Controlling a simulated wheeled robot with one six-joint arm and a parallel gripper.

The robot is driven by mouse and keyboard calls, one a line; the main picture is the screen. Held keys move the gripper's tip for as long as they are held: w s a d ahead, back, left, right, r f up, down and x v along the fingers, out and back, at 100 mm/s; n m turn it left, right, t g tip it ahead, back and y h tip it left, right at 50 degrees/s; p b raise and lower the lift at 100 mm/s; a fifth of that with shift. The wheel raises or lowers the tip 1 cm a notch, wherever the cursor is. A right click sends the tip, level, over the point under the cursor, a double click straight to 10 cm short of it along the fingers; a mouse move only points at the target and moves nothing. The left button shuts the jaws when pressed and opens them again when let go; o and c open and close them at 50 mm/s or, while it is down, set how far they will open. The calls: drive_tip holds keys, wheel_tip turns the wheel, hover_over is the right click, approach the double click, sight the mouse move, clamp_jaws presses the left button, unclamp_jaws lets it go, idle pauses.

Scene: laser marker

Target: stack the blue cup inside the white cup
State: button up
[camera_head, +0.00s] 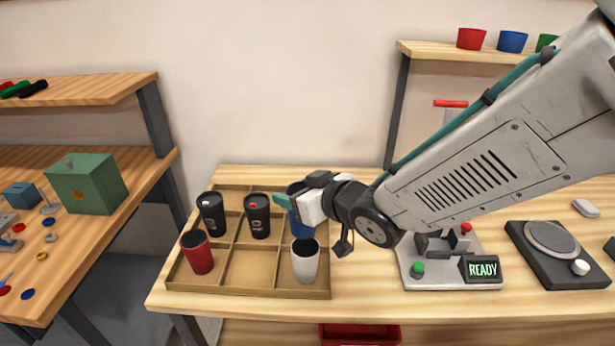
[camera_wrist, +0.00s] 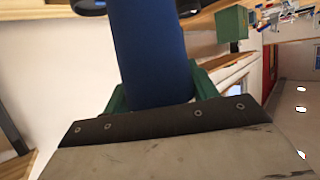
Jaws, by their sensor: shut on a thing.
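The blue cup (camera_head: 300,226) is between the green fingers of my gripper (camera_head: 284,201), at the right side of the tray. In the wrist view the blue cup (camera_wrist: 148,50) fills the space between the two green fingers (camera_wrist: 160,95), which are shut on it. The white cup (camera_head: 305,264) stands upright in the tray's front right compartment, its dark opening facing up. The blue cup's lower end appears just behind and above the white cup's rim. I cannot tell whether they touch. My gripper hides part of the blue cup.
The divided wooden tray (camera_head: 250,292) also holds a red cup (camera_head: 197,252) and two black cups (camera_head: 211,214) (camera_head: 257,216). Its front middle compartment is empty. A machine with a READY display (camera_head: 482,269) and a round-topped device (camera_head: 553,240) stand to the right.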

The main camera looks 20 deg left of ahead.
drive_tip(key=shift+w+d+f, duration=0.1)
drive_tip(key=shift+w+f, duration=0.1)
drive_tip(key=shift+f, duration=1.4)
drive_tip(key=shift+s+f, duration=0.1)
drive_tip(key=shift+f, duration=1.3)
drive_tip(key=shift+s+d, duration=0.1)
drive_tip(key=shift+f, duration=1.75)
drive_tip(key=o, duration=1.1)
drive_tip(key=shift+r, duration=0.1)
drive_tip(key=shift+r, duration=3.9)
